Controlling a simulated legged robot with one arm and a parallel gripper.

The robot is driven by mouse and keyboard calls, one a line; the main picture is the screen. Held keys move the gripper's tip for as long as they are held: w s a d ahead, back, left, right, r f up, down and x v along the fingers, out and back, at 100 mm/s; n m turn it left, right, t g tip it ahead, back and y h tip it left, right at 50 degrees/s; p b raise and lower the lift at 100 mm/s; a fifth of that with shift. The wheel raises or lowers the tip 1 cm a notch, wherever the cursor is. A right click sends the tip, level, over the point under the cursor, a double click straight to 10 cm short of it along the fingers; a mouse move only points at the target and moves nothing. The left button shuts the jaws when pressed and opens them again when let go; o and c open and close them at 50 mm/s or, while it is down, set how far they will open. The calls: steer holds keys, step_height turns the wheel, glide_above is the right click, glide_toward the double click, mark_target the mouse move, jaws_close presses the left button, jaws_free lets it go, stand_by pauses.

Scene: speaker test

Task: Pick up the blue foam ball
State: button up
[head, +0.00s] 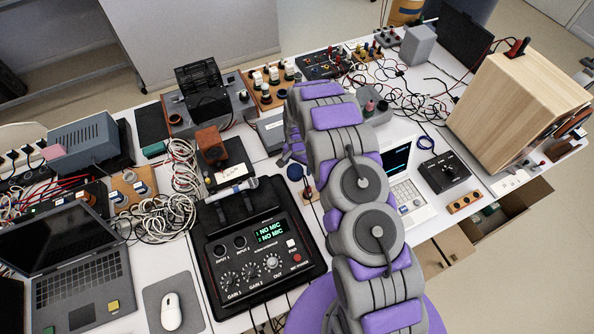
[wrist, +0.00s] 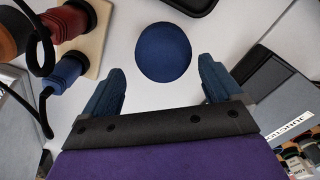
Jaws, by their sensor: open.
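The blue foam ball (wrist: 163,52) is dark blue and round. It rests on the white table just ahead of my gripper (wrist: 161,72) in the wrist view. My gripper is open, one finger on each side of the ball's near edge, and the jaws are empty. A gap shows between the ball and each finger. In the head view the ball (head: 295,172) sits small beside my arm, right of the black mixer. My gripper's purple end (head: 291,152) shows just beyond it, partly hidden by my arm; its fingers are hard to make out there.
A wooden block with red and blue plugs (wrist: 75,45) stands close left of the left finger. A dark box (wrist: 262,75) is close on the right. The black mixer (head: 255,285), a white laptop (head: 413,205) and a wooden speaker (head: 515,105) crowd the table.

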mark_target(296, 166)
steer(key=f, duration=0.1)
steer(key=a+f, duration=0.1)
steer(key=f, duration=0.2)
steer(key=shift+a, duration=0.25)
steer(key=shift+d+r, duration=0.1)
steer(key=shift+d, duration=0.55)
steer(key=shift+c, duration=1.4)
steer(key=shift+a, duration=0.1)
steer(key=c, duration=0.3)
steer(key=shift+a, duration=0.35)
steer(key=c, duration=0.4)
steer(key=shift+d, duration=0.1)
steer(key=shift+d+r, duration=0.1)
